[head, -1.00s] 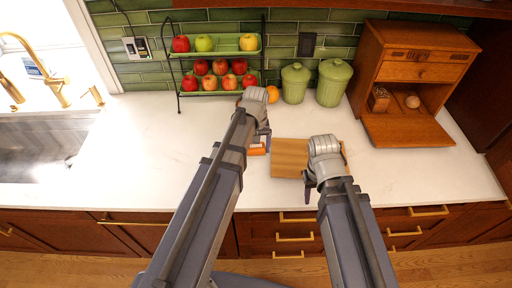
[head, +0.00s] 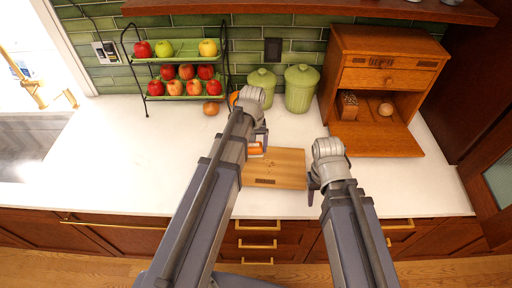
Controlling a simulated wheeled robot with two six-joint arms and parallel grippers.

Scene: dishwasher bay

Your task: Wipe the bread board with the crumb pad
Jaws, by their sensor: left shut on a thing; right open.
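The wooden bread board (head: 283,168) lies flat on the white counter near its front edge, between my two grippers. My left arm hides part of its left side. My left gripper (head: 260,142) is shut on the crumb pad (head: 255,150), a small orange and white piece mostly hidden by the gripper and arm. The pad is at the far left corner of the board; I cannot tell if it touches the wood. My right gripper (head: 314,187) is open and empty beside the board's right edge.
A two-tier rack (head: 186,90) of apples stands at the back left, with a brown onion-like item (head: 211,108) near it. Green canisters (head: 301,88) and an open wooden bread box (head: 383,90) stand behind. Counter left and right of the board is clear.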

